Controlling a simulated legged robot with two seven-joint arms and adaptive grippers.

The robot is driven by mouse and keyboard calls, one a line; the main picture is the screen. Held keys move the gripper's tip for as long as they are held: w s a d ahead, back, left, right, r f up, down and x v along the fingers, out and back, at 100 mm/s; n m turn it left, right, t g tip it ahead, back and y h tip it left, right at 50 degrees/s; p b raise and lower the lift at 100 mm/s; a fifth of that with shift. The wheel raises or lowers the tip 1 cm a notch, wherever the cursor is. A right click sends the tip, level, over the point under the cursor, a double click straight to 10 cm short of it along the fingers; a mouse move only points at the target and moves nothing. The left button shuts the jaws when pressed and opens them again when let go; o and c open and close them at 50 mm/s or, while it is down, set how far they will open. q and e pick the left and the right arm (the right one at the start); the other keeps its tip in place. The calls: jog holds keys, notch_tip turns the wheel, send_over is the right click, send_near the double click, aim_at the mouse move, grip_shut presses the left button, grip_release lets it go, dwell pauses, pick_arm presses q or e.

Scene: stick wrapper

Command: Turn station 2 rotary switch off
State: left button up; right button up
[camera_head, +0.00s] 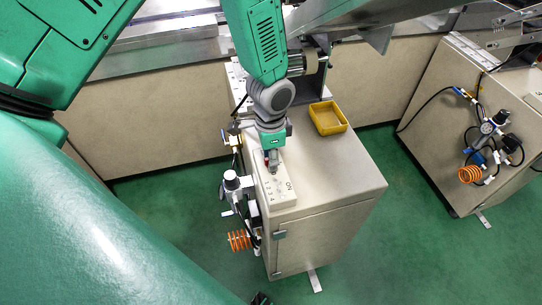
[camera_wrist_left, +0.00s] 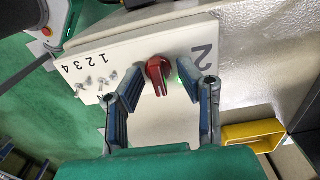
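The station 2 panel is a pale plate (camera_head: 279,195) on top of a beige cabinet (camera_head: 335,178); it also shows in the left wrist view (camera_wrist_left: 125,50), with a large "2". The red rotary switch (camera_wrist_left: 158,75) sits on the plate near the "2", its grip running roughly up and down in the wrist view. My left gripper (camera_head: 272,165) is over the plate and hides most of the switch in the head view. In the wrist view the left gripper (camera_wrist_left: 158,90) is open, one finger on each side of the switch, apparently not touching it. My right gripper is not seen.
Several small toggle switches (camera_wrist_left: 97,84) marked 1 to 4 are on the same plate. A green lamp (camera_wrist_left: 181,72) is partly behind one finger. A yellow tray (camera_head: 328,118) stands on the cabinet. Air fittings with an orange coil (camera_head: 239,240) hang at the cabinet's left side.

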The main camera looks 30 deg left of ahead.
pick_arm(q)
jog(key=shift+d, duration=0.1)
grip_shut()
jog(key=m+p, duration=0.2)
jog(key=m, duration=0.1)
jog(key=shift+r, duration=0.15)
jog(key=m+p, duration=0.2)
jog(key=m, duration=0.2)
jog(key=shift+w+m+p, duration=0.1)
jog(key=shift+m+p, duration=0.3)
jog(key=m+p, duration=0.2)
jog(key=m, duration=0.3)
jog(key=shift+w+m+p, duration=0.15)
jog(key=shift+m+p, duration=0.9)
jog(key=shift+m, duration=1.05)
